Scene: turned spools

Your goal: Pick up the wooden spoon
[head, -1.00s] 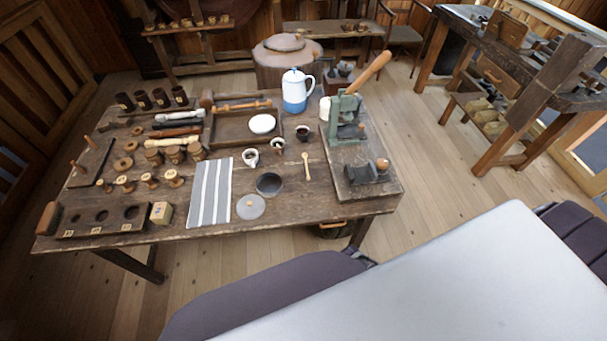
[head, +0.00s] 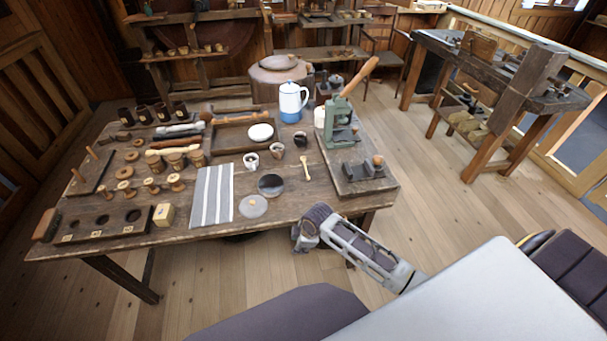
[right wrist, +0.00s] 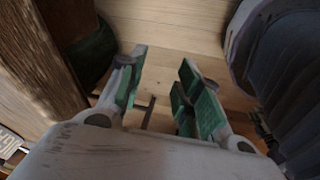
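The wooden spoon (head: 306,166) is small and pale. It lies on the wooden table (head: 290,208), right of the cups and left of the green press. My right arm reaches up from the lower right in the head view, in front of the table's near edge. My right gripper's fingers are not clear there. In the right wrist view my right gripper (right wrist: 163,82) is open, with green pads apart and nothing between them but floor. The spoon does not show in that view. My left gripper is in neither current view.
A striped cloth (head: 212,195) and a blue-white pot (head: 291,103) also stand on the table. Open floor lies right of it.

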